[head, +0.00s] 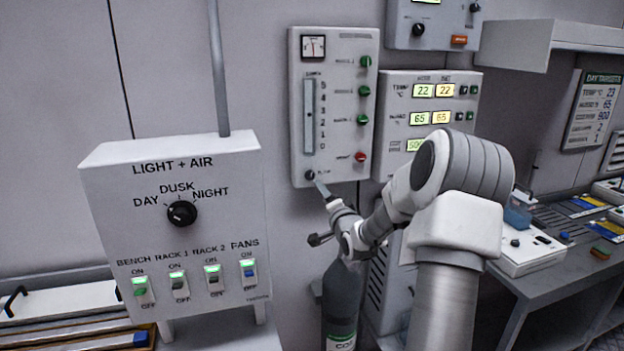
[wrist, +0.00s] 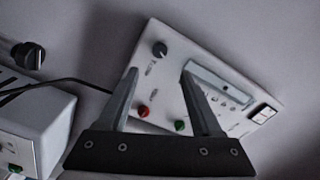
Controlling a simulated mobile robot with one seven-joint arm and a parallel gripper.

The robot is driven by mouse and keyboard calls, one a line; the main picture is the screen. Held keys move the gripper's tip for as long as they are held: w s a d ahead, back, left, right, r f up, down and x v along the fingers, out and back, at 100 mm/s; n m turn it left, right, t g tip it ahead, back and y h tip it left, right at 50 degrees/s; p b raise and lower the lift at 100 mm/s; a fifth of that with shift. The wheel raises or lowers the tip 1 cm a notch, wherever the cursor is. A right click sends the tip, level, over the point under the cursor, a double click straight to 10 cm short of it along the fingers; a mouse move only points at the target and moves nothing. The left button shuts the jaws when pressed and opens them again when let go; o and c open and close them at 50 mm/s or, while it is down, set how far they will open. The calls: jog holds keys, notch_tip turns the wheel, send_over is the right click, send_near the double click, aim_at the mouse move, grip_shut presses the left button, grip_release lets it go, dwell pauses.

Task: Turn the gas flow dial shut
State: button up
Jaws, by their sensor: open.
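The gas flow dial (head: 310,174) is a small black knob at the lower left corner of the pale wall panel (head: 343,45), beside a flow label. The wrist view shows the dial (wrist: 160,48) beyond my fingertips, between them sideways, with a gap of wall panel still visible around it. My gripper (head: 322,188) is just below and right of the dial in the head view. Its two fingers (wrist: 160,75) are spread apart with nothing between them. The dial's pointer is too small to read.
A red button (head: 360,157) and several green ones sit on the same panel. A display panel (head: 390,165) adjoins it at right. A gas cylinder (head: 341,290) stands below. The LIGHT + AIR box (head: 110,220) is at left, with bare wall between.

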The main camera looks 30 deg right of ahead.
aim_at(311, 177)
jog(key=p+x, duration=0.1)
jog(key=x, duration=1)
jog(key=shift+w, duration=0.2)
grip_shut()
